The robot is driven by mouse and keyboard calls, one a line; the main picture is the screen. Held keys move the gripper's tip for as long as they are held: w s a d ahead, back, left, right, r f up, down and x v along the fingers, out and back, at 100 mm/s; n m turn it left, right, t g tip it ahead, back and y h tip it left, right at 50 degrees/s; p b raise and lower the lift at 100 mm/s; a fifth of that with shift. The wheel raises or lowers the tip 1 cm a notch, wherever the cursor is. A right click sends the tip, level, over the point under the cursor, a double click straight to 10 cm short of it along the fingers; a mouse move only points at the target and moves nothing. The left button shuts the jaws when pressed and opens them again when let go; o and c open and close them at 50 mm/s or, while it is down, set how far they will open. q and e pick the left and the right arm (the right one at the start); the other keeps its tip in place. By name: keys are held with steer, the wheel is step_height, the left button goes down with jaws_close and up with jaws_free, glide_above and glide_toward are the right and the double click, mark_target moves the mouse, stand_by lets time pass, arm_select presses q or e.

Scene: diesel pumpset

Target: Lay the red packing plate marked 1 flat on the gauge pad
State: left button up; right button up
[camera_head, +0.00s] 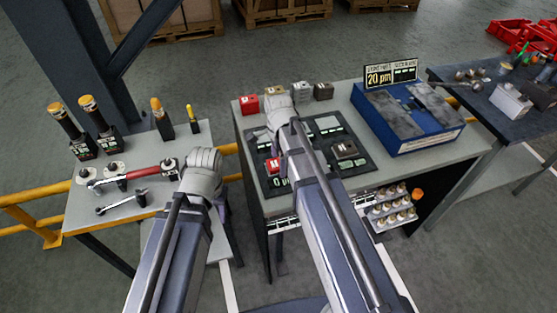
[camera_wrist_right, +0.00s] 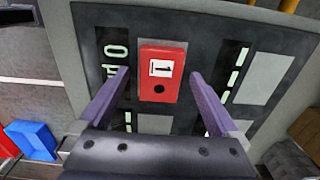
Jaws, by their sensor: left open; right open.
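The red plate marked 1 (camera_wrist_right: 159,78) lies on a dark panel (camera_wrist_right: 205,45) with printed markings, between the open purple fingers of my right gripper (camera_wrist_right: 158,85) in the right wrist view. The fingers are apart from its sides. In the head view the red plate (camera_head: 272,165) shows at the panel's left, partly hidden by my right arm. I cannot tell whether a pad lies beneath it, nor which patch is the gauge pad. My left gripper (camera_head: 220,195) is open and empty between the left bench and the middle table, its fingers mostly hidden.
Several small blocks, including another red one (camera_head: 249,103), stand along the table's back edge. A dark block (camera_head: 345,148) sits on the panel's right. A blue case (camera_head: 408,115) and display sign (camera_head: 390,75) are further right. Tools lie on the left bench (camera_head: 140,200).

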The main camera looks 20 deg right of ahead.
step_height(320, 180, up, 8)
steer(key=p, duration=0.7)
steer(key=shift+f+p, duration=0.1)
steer(key=shift+p, duration=0.3)
step_height(320, 180, up, 6)
steer(key=p, duration=0.6)
steer(key=shift+o, duration=0.2)
stand_by(0.9)
